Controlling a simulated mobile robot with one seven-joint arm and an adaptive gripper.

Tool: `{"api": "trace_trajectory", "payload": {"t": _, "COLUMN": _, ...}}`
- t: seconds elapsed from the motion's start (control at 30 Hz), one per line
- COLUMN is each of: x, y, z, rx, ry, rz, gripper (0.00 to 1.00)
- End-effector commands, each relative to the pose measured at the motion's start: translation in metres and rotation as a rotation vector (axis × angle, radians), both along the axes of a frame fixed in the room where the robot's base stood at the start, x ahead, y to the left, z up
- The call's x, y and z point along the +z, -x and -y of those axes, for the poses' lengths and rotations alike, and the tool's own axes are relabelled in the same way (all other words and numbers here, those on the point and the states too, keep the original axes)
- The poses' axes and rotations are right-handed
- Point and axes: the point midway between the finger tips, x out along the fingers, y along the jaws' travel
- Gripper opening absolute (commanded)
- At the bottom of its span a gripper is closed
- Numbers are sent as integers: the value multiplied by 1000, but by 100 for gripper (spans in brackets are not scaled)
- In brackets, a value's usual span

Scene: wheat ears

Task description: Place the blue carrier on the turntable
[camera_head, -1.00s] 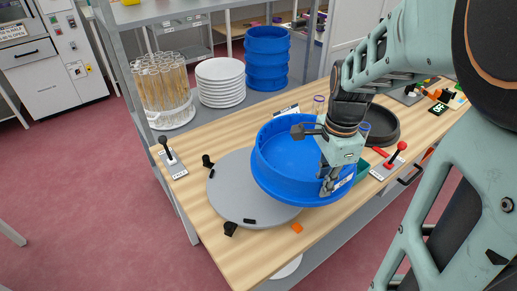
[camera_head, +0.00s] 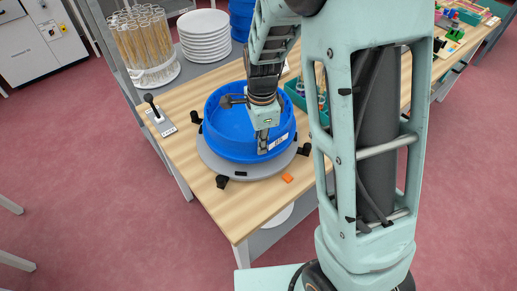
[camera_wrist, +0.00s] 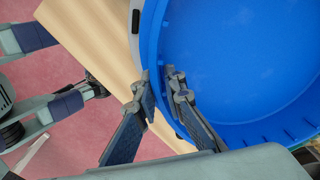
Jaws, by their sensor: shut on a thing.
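The blue carrier (camera_head: 232,128) is a round, shallow tub with a white label on its outer wall. It is level over the grey round turntable (camera_head: 213,164) and looks roughly centred on it. I cannot tell whether it touches the turntable or hangs just above. My gripper (camera_head: 264,150) is shut on the carrier's near right wall. In the wrist view, my gripper's fingers (camera_wrist: 163,85) straddle the wall of the carrier (camera_wrist: 225,60), one inside and one outside. Most of the turntable is hidden under the carrier.
Black clamps (camera_head: 222,182) stand around the turntable. An orange piece (camera_head: 287,178) lies on the wooden table (camera_head: 250,208) near its front edge. A lever switch (camera_head: 156,116) stands at left. White plates (camera_head: 204,35) and a rack of tubes (camera_head: 148,45) stand behind. A green bin (camera_head: 296,94) is at right.

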Motion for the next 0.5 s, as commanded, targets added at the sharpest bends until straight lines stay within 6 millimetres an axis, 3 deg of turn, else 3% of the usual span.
{"api": "trace_trajectory", "payload": {"t": 0.3, "x": -35, "y": -3, "z": -6, "rx": -1, "ry": -1, "rz": 2, "gripper": 0}}
{"api": "trace_trajectory", "payload": {"t": 0.5, "x": -36, "y": -4, "z": -6, "rx": 0, "ry": -2, "rz": 5, "gripper": 0}}
